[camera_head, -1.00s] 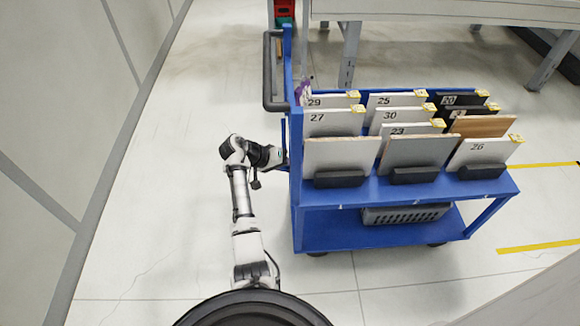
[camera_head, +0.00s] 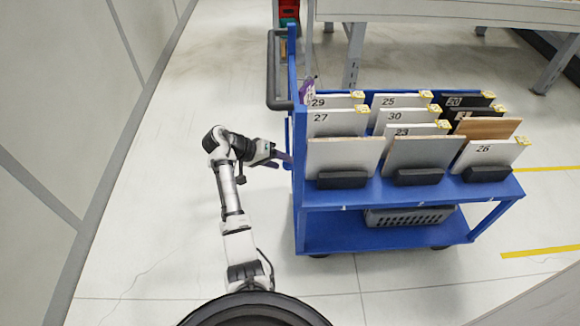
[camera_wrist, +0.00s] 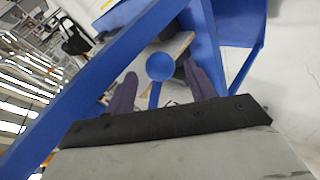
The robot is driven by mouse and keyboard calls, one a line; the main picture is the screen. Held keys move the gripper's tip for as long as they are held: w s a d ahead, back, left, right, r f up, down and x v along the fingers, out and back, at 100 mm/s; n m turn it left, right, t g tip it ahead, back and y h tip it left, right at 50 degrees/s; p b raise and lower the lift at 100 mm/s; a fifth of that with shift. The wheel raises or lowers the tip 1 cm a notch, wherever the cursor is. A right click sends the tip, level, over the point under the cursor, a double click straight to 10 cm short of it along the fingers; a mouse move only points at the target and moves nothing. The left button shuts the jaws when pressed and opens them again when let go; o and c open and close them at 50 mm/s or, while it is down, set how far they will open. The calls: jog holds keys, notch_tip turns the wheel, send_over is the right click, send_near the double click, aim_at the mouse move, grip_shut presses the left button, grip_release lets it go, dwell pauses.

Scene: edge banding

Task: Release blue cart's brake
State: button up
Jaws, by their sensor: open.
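The blue cart (camera_head: 385,240) stands right of my arm and carries upright numbered panels. In the wrist view, a blue ball knob (camera_wrist: 159,66) on a thin blue rod shows between my two dark fingers; it looks like the brake lever. My gripper (camera_head: 284,160) is at the cart's left end, below the handle, and its fingers are spread. In the wrist view my gripper (camera_wrist: 160,85) has one finger on each side of the knob, with gaps visible. I cannot tell whether the knob is level with the fingertips in depth. The knob is not clear in the head view.
The cart's dark handle (camera_head: 275,72) juts out above my gripper. A grey basket (camera_head: 408,217) sits on the lower shelf. A grey workbench (camera_head: 440,10) stands behind the cart. A wall (camera_head: 60,120) runs along the left, with free floor between it and my arm.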

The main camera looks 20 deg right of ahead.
jog(key=b+v, duration=0.1)
jog(key=v, duration=0.7)
